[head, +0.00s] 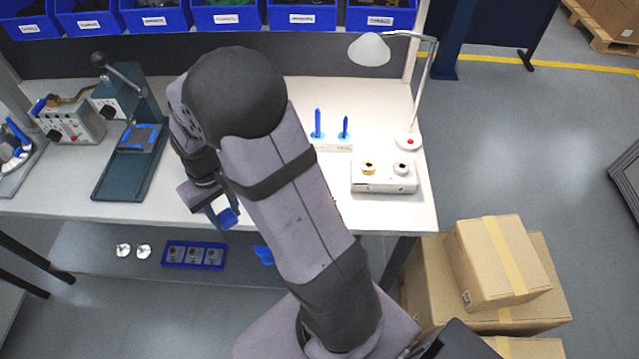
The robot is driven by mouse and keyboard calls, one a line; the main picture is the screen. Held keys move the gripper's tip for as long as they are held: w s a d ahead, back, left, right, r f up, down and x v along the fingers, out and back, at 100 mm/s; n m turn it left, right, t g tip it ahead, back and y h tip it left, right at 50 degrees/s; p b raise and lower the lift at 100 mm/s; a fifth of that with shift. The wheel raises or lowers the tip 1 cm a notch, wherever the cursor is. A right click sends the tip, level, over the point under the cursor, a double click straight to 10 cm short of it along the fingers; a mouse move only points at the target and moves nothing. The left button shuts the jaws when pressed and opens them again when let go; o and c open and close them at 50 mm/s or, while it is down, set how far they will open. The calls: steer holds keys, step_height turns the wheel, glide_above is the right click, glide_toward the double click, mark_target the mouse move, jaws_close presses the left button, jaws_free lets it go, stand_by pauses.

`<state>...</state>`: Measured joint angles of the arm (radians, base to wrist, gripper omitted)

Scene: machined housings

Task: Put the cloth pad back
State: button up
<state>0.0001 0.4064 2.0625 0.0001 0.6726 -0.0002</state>
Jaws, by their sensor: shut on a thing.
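My gripper (219,214) hangs near the front edge of the white workbench, left of my forearm. It is shut on a small blue piece (229,217) that looks like the cloth pad. The fingers hide part of it, and its exact shape is too small to tell. I cannot tell how high it is above the bench top. My arm covers the middle of the bench.
A green press with a lever (130,145) and a grey box (70,120) stand at left. At right are a white block with two fittings (385,180), two blue upright tools (330,130) and a lamp (370,50). A blue tray (194,255) lies below the bench's front edge.

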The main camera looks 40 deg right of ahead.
steer(key=d+f+m+b, duration=0.1)
steer(key=d+b, duration=0.1)
steer(key=d, duration=0.1)
steer(key=w+d+f+m+b, duration=0.1)
steer(key=d+f, duration=0.1)
steer(key=d, duration=0.1)
steer(key=w+d+f+m+b, duration=0.1)
steer(key=d+f+b, duration=0.1)
steer(key=d, duration=0.2)
steer(key=shift+w+d+f+b, duration=0.1)
steer(key=shift+w+f+b, duration=0.1)
steer(key=shift+b, duration=0.1)
steer(key=w+d+r+m, duration=0.4)
steer(key=w+d+r, duration=0.1)
steer(key=shift+s+a+f+m+p, duration=0.1)
steer(key=shift+s+f+m+p, duration=0.25)
steer(key=shift+f, duration=1.25)
steer(key=shift+s+a+f+m+p, duration=0.1)
steer(key=shift+s+f+m+p, duration=0.2)
steer(key=shift+f, duration=1.3)
steer(key=shift+s+a+f+m+p, duration=0.15)
steer(key=shift+f+m+p, duration=0.25)
steer(key=shift+f, duration=1.2)
steer(key=shift+d+f, duration=0.1)
steer(key=shift+f, duration=0.05)
steer(key=o, duration=0.9)
steer(key=shift+o, duration=0.2)
